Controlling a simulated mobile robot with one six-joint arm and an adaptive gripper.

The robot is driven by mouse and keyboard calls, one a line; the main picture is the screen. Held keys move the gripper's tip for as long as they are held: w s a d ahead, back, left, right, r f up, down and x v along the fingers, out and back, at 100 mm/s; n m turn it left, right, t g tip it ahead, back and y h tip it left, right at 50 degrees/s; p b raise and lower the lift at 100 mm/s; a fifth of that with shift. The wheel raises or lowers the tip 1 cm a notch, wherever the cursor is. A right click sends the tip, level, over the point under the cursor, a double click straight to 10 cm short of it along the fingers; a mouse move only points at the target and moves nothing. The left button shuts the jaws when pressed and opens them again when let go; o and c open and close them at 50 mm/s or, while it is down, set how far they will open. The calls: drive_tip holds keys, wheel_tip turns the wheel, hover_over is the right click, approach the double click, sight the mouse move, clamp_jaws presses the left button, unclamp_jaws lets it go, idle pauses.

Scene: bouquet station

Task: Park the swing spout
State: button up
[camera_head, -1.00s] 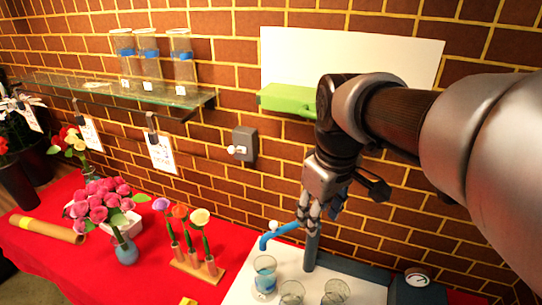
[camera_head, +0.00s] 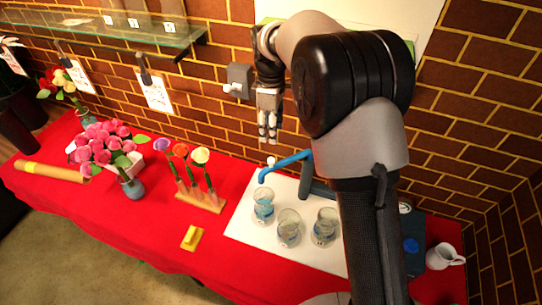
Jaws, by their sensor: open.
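The blue swing spout (camera_head: 286,163) reaches left from a dark upright post (camera_head: 306,178), its tip bent down above a glass of bluish water (camera_head: 263,204). A small white knob (camera_head: 271,160) shows near the spout's bend. My gripper (camera_head: 268,138) is open and empty, fingers pointing down, above and apart from the spout in the picture, against the brick wall. How far it is from the spout in depth I cannot tell. My arm hides part of the area right of the post.
Two more glasses (camera_head: 289,228) stand on the white board (camera_head: 245,222). A wall box with a lever (camera_head: 238,82) is left of my gripper. Flowers in a wooden stand (camera_head: 203,200), a yellow block (camera_head: 192,238) and a white mug (camera_head: 445,256) are on the red table.

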sight(271, 159)
wheel_tip(271, 159, down, 13)
drive_tip(key=shift+r+b, duration=0.1)
drive_tip(key=shift+b, duration=0.3)
drive_tip(key=shift+c, duration=0.3)
clamp_jaws()
idle(0.4)
